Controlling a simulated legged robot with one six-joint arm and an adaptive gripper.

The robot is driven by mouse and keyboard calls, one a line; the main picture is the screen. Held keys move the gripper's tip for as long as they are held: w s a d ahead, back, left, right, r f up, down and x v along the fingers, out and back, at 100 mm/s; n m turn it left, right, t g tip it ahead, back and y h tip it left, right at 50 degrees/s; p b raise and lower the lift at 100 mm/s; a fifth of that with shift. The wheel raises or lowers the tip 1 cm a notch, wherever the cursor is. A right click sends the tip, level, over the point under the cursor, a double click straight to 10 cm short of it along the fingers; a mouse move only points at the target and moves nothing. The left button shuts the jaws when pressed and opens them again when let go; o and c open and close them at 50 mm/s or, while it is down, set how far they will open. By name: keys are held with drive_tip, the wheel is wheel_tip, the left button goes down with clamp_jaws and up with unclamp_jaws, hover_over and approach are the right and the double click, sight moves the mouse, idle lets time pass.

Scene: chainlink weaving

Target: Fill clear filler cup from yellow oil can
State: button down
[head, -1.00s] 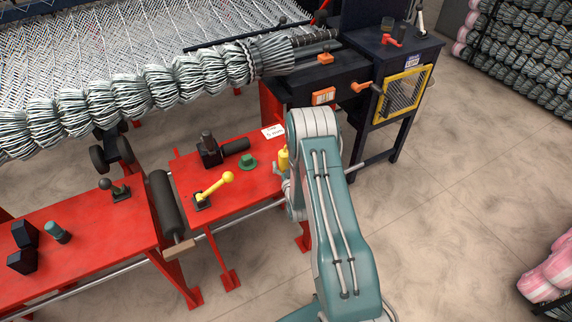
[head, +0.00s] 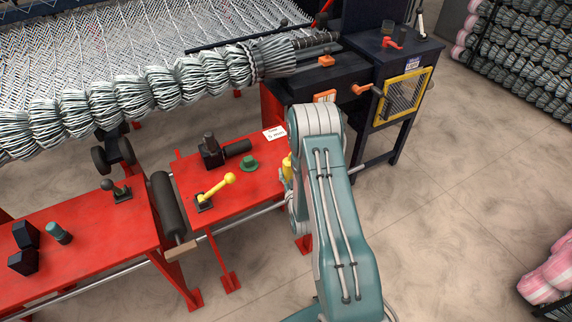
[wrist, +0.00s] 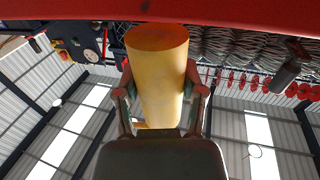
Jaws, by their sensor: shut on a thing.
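The yellow oil can (head: 287,167) shows in the head view as a small yellow piece at the right end of the red bench, mostly hidden behind my arm. In the wrist view the can (wrist: 160,75) is a plain yellow cylinder standing between the two fingers of my gripper (wrist: 163,100), which is shut on it. My gripper is almost wholly hidden by my arm in the head view. I cannot make out the clear filler cup for certain; a small dark, cup-like thing (head: 388,25) stands on the dark cabinet's top.
The dark cabinet (head: 420,55) with a red handle (head: 391,43) stands behind right. Open floor (head: 450,200) lies right.

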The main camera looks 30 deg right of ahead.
drive_tip(key=v, duration=1.3)
drive_tip(key=shift+s, duration=0.15)
drive_tip(key=c, duration=1.1)
unclamp_jaws()
clamp_jaws()
